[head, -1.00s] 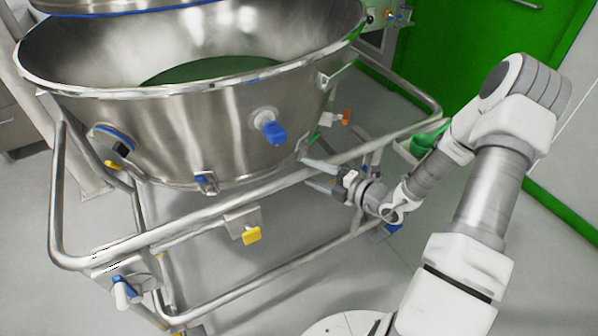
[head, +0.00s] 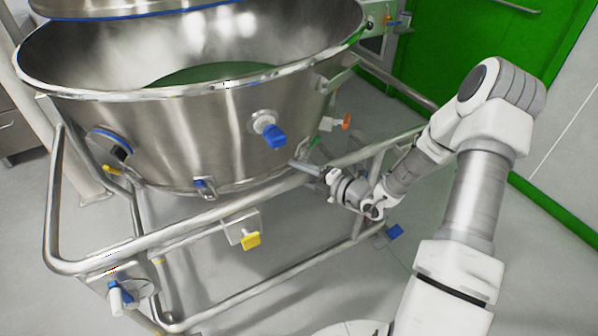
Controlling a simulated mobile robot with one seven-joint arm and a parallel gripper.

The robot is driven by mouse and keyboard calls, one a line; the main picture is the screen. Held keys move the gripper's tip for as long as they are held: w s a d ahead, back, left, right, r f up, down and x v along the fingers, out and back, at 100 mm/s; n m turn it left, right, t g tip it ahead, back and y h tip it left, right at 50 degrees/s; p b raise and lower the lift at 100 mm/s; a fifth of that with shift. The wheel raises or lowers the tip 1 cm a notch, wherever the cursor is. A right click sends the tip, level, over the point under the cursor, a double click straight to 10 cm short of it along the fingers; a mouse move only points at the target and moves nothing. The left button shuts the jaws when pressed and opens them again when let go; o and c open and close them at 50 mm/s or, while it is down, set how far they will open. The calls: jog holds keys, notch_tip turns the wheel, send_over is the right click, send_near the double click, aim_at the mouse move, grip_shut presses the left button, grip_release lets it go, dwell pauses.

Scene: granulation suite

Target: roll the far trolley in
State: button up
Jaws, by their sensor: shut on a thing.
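A steel trolley with a tubular frame (head: 160,240) carries a large open steel bowl (head: 180,120) with a green inside bottom. Blue knobs (head: 272,135), a yellow tab (head: 251,240) and an orange handle (head: 346,121) are on the bowl and frame. My gripper (head: 308,168) is at the trolley's upper front rail, right of the middle, with its fingers around the rail just below the bowl. The jaws look closed on the rail, though the fingertips are partly hidden. My arm comes in from the right.
A green door (head: 480,60) and a green skirting strip (head: 555,212) are at the back right. A steel cabinet (head: 15,130) stands at the left edge.

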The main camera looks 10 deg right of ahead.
grip_shut()
dwell(0.8)
